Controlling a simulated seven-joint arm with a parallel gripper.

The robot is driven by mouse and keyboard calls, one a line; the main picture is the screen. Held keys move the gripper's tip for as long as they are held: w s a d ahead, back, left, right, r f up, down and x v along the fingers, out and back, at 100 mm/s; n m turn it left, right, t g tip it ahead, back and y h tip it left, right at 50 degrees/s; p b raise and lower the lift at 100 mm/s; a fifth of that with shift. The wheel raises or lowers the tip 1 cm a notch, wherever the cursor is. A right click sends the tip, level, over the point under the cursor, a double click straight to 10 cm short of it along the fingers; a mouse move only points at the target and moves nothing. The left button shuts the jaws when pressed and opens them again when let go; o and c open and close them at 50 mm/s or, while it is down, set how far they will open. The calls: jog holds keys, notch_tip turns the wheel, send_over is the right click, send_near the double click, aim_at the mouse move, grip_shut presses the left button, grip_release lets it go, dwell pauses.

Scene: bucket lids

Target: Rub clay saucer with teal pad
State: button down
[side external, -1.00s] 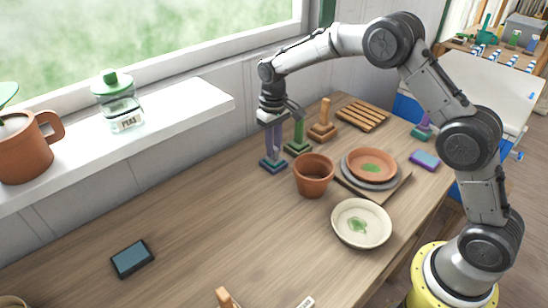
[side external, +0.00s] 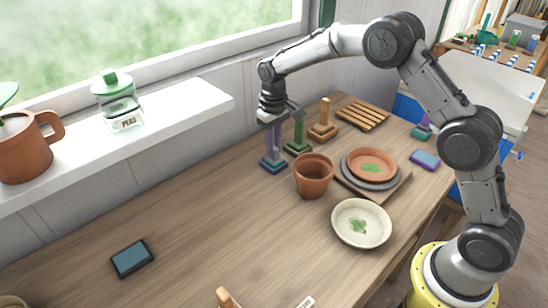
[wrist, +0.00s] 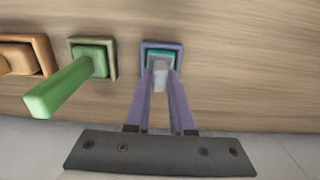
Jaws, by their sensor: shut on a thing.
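The clay saucer (side external: 358,173) is terracotta with a green smear in its middle; it lies on a grey plate on a wooden board, right of centre. The teal pad (wrist: 148,55) shows at the base of a pale grey handle (wrist: 161,65), inside a small purple frame (wrist: 179,50) on the table. My gripper (wrist: 161,84) points down with its long purple fingers shut on that handle. In the side view, my gripper (side external: 274,152) stands over the same piece, left of the clay pot. The fingers hide part of the handle and pad.
A green-handled block (side external: 298,143) and a wooden-handled block (side external: 323,130) stand close to the right. A clay pot (side external: 313,178), a cream dish (side external: 361,225) with a green mark and a purple pad (side external: 425,160) are further right.

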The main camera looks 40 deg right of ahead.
jog(key=shift+r, duration=0.1)
dwell(0.3)
jog(key=shift+r, duration=2.95)
jog(key=c, duration=1.3)
grip_release()
jog(key=shift+c, duration=0.2)
grip_shut()
jog(key=shift+c, duration=0.3)
grip_release()
grip_shut()
